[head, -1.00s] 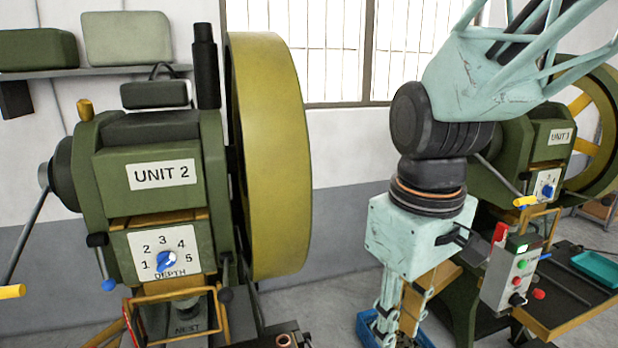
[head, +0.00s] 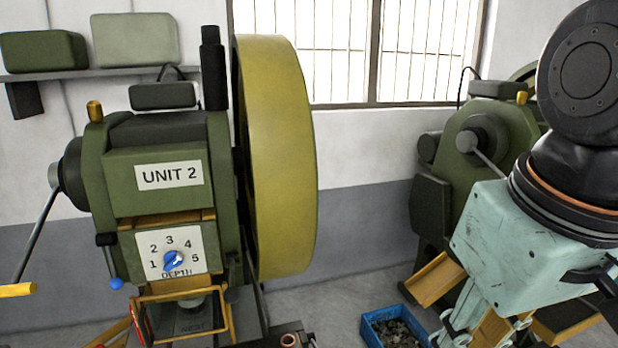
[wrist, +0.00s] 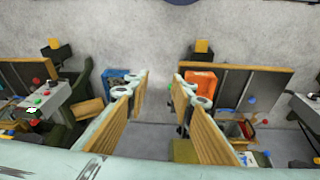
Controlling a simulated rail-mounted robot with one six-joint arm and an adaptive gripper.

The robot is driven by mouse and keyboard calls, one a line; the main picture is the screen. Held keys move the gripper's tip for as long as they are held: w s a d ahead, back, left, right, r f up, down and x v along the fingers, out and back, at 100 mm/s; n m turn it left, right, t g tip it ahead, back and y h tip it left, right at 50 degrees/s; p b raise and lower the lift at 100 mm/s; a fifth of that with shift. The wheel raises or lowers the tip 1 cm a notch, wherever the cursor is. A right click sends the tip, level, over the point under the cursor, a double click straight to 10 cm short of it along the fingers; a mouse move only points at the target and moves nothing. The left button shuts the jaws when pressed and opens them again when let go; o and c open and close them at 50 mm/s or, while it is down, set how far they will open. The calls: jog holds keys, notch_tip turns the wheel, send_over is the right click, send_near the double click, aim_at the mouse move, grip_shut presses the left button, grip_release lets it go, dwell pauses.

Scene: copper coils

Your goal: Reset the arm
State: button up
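My gripper (wrist: 161,82) shows in the wrist view with its two tan-padded fingers apart and nothing between them. Bare grey floor shows through the gap. In the head view my pale-green wrist and gripper hang at the lower right, in front of the right-hand green press (head: 462,190). The fingertips there are cut off by the bottom edge.
The UNIT 2 press (head: 150,190) stands at the left with its large yellow flywheel (head: 275,160). A blue crate (head: 378,337) of dark pieces is on the floor by my gripper. The wrist view shows a blue bin (wrist: 118,78) and an orange bin (wrist: 200,80) beyond the fingers.

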jog(key=shift+s+d+r+m+t, duration=0.2)
jog(key=shift+s+r+m, duration=0.15)
jog(key=shift+s, duration=0.4)
jog(key=shift+s+d+r+m+t, duration=0.2)
jog(key=shift+s+d+m, duration=0.1)
jog(key=shift+s, duration=0.5)
jog(key=shift+s+d+r+m+t, duration=0.15)
jog(key=shift+s+r+m, duration=0.2)
jog(key=shift+s, duration=0.4)
jog(key=shift+a, duration=0.15)
